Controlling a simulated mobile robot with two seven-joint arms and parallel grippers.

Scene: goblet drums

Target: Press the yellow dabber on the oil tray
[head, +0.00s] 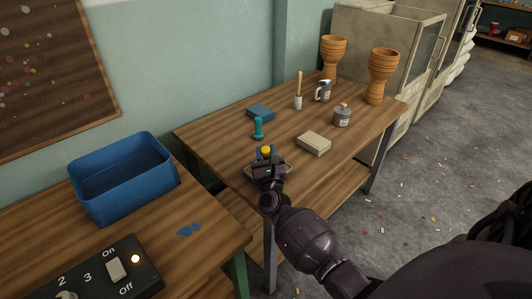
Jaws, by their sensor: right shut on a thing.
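The yellow dabber (266,150) shows as a small yellow top at the fingertips of my right gripper (266,155). My right gripper is shut on it, over the near left part of the far wooden table. The gripper hides the dabber's lower part, and I cannot tell whether it touches anything below. A thin pale rim shows on both sides of the gripper; I cannot tell what it belongs to. A beige, flat, box-like thing (314,143) lies right of the gripper, and a flat blue pad (260,112) lies behind. I cannot tell which is the oil tray. My left gripper is not in view.
A teal dabber (258,128) stands behind my gripper. A brush (298,92), a metal mug (322,91), a jar (342,116) and two wooden goblet drums (381,77) stand farther back. A blue bin (124,180) and a switch box (105,272) are on the near table.

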